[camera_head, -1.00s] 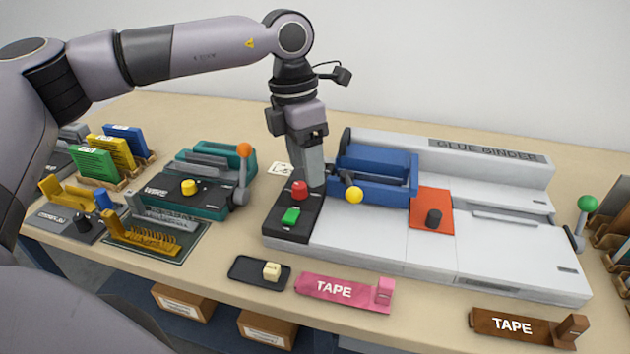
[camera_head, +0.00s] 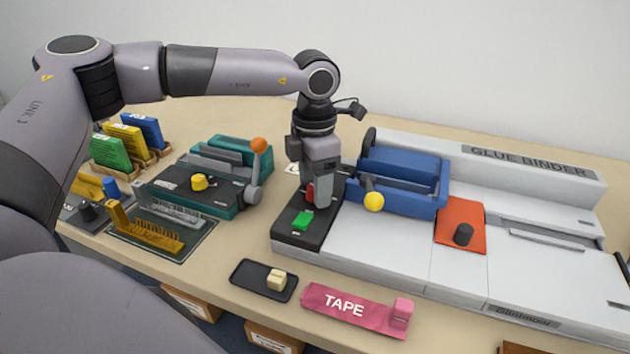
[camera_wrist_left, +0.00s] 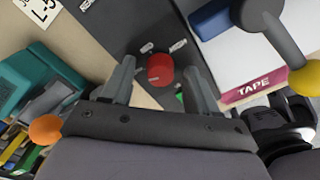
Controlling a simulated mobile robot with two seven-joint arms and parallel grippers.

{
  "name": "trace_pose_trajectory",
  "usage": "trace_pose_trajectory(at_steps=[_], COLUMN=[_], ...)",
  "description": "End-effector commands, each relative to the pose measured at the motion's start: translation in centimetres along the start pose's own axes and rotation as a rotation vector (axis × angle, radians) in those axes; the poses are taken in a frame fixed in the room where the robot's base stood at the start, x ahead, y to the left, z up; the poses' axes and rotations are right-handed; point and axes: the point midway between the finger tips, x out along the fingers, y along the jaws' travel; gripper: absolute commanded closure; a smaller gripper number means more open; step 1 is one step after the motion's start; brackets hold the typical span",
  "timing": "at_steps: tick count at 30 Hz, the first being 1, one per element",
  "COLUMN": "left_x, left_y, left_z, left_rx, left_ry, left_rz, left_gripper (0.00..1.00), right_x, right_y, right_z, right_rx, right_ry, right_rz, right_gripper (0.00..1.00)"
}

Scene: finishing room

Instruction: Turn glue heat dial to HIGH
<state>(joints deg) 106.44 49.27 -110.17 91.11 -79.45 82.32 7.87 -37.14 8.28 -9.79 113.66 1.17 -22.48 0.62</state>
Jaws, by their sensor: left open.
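A red knob (camera_head: 310,193) stands on the black panel (camera_head: 289,234) at the left end of the glue binder (camera_head: 380,245). The left wrist view shows the red knob (camera_wrist_left: 160,69) with small labels around it, too small to read surely. My left gripper (camera_head: 318,203) points down over the panel, hiding part of the knob. In the left wrist view my left gripper (camera_wrist_left: 158,66) is open, one finger on each side of the knob; I cannot tell whether they touch it. My right gripper is not in view.
A green switch (camera_head: 303,220) sits just in front of the knob. A blue clamp (camera_head: 405,175) with a yellow ball (camera_head: 373,202) is close on the right. A teal machine with an orange-tipped lever (camera_head: 258,146) stands left. A small black tray (camera_head: 252,279) and pink tape holder (camera_head: 345,302) lie in front.

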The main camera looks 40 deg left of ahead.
Motion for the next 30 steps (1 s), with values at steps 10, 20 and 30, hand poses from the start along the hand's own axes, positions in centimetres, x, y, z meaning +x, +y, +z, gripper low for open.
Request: trace_pose_trajectory(at_steps=[10, 20, 30], left_x=[0.03, 0.04, 0.04], left_y=[-0.02, -0.02, -0.01], left_z=[0.01, 0.01, -0.01], left_rx=[0.001, 0.025, 0.218], left_ry=[0.0, 0.001, 0.001], left_rz=[0.0, -0.001, -0.001], left_gripper=[0.9, 0.96, 0.96], right_x=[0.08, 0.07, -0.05], right_y=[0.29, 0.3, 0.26], right_z=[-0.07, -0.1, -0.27], right_rx=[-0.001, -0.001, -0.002], right_ry=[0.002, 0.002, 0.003], right_rz=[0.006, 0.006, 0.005], right_gripper=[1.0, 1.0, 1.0])
